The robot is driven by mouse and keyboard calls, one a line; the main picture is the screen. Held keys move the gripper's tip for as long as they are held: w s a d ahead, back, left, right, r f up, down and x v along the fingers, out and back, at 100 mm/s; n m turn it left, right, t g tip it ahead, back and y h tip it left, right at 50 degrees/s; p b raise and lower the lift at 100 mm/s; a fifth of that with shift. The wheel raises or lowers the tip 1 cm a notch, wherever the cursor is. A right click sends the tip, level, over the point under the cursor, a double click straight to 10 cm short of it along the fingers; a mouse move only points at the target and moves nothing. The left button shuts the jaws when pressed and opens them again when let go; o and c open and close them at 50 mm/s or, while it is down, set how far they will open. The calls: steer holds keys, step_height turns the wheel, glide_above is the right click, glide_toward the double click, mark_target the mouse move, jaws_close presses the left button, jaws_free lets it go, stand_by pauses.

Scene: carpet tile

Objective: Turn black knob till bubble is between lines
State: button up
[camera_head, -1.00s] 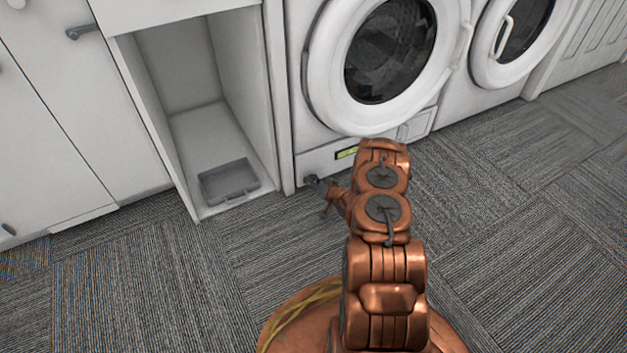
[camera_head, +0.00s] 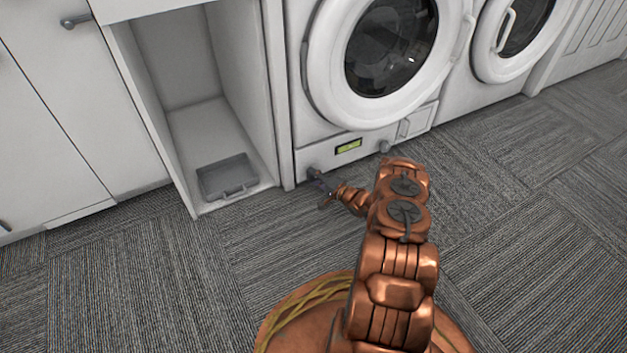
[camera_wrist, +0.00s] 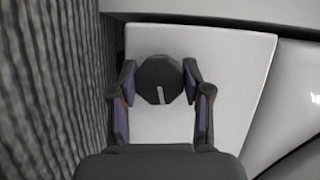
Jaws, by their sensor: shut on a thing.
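The black knob (camera_wrist: 159,80) shows in the wrist view as a dark, many-sided disc with a pale line mark on its lower part. It sits on the white lower panel of the washer and also shows in the head view (camera_head: 313,173). My gripper (camera_wrist: 159,84) is shut on the knob, with one finger on each side of it. In the head view my gripper (camera_head: 322,187) reaches the lower left corner of the washer. The yellow-green level (camera_head: 348,146) is on the same panel, right of the knob. Its bubble and lines are too small to read.
A second dark knob (camera_head: 384,146) is on the panel, right of the level. The round washer door (camera_head: 322,75) is above. A grey tray (camera_head: 228,176) lies in the open cabinet at left. Carpet tile floor in front is clear.

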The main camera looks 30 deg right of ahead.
steer(key=shift+d+m+t, duration=0.15)
steer(key=shift+m+t, duration=0.25)
steer(key=shift+m, duration=0.7)
steer(key=o, duration=1.1)
steer(key=shift+o, duration=0.2)
steer(key=v, duration=1.2)
steer(key=shift+f, duration=0.2)
